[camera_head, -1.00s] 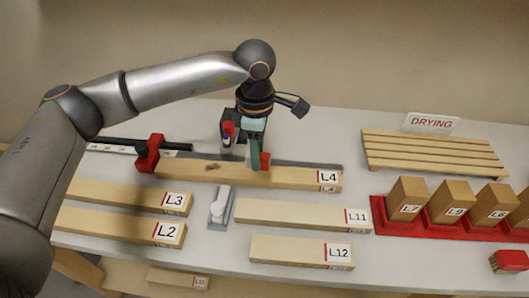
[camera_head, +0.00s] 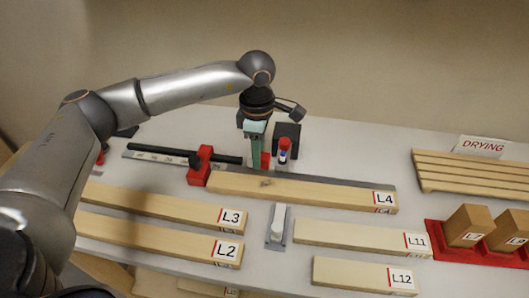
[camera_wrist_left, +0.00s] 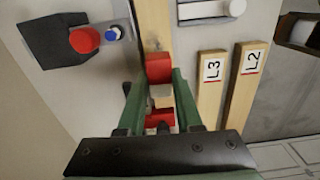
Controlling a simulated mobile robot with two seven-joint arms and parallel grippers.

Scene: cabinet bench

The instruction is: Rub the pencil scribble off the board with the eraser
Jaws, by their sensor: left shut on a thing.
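The board L4 (camera_head: 330,191) lies along the metal fence, and a small dark mark (camera_head: 267,183), apparently the scribble, shows on its top towards the left end. My left gripper (camera_head: 257,166) points down over the back of this board, just left of the mark. It is shut on a small red block (camera_head: 266,160), apparently the eraser, which also shows between the fingertips in the left wrist view (camera_wrist_left: 159,67). I cannot tell whether the block touches the board. My right gripper is not in view.
A red stop (camera_head: 200,166) sits on the fence at the board's left end. Boards L3 (camera_head: 165,208), L2 (camera_head: 160,238), L11 (camera_head: 350,236) and a white-knobbed block (camera_head: 279,224) lie in front.

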